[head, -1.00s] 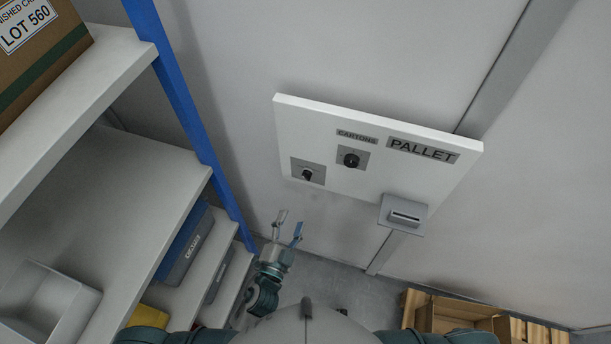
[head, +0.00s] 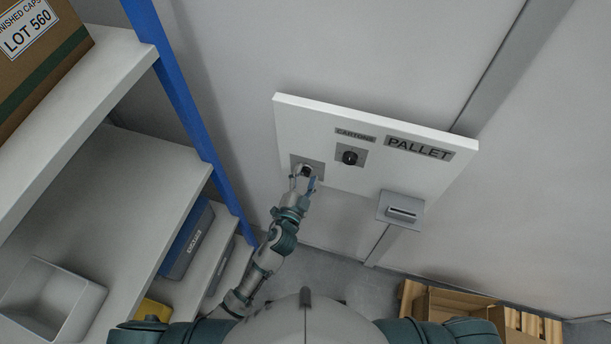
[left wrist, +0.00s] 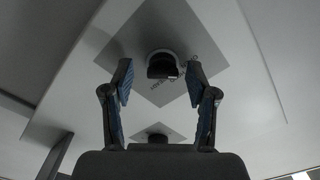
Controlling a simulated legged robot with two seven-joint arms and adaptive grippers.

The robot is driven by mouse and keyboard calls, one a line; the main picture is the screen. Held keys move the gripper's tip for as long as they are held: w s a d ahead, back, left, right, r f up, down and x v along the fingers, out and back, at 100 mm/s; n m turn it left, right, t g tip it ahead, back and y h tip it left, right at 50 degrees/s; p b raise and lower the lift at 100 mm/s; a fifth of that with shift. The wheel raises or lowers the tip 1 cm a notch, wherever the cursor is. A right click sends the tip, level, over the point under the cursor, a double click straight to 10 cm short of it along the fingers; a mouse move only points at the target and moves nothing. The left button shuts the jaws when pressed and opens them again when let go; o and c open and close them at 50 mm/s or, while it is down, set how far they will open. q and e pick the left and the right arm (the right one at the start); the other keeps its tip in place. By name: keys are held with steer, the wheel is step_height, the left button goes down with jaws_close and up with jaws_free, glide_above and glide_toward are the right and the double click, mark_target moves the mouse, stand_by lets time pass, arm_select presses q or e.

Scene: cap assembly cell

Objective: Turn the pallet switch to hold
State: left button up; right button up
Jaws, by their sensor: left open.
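The white pallet panel (head: 355,184) is fixed to the wall, with a PALLET label (head: 418,148) at its upper right. Its left switch (head: 306,170) is a black knob on a grey plate, partly hidden by my gripper. A second black knob (head: 350,158) sits under the CARTONS label (head: 356,135). My left gripper (head: 304,184) is open at the left switch. In the left wrist view a dark knob (left wrist: 162,64) on a grey plate stands ahead of and between the open fingers (left wrist: 160,95), touching neither. The print on that plate is partly hidden. My right gripper is out of view.
A grey slotted holder (head: 401,208) juts from the panel's lower right. A blue rack post (head: 185,90) and shelves with bins (head: 55,300) stand at the left. The wall beside the panel is clear.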

arm_select(q)
steer(key=shift+a, duration=0.2)
jaws_close()
steer(key=shift+m, duration=0.3)
steer(key=shift+m+p, duration=0.3)
steer(key=m+p, duration=0.1)
steer(key=m, duration=0.2)
steer(key=shift+s+d, duration=0.1)
steer(key=shift+f+m+p, duration=0.1)
steer(key=shift+m+p, duration=0.6)
steer(key=shift+m, duration=1.6)
steer(key=shift+f, duration=0.1)
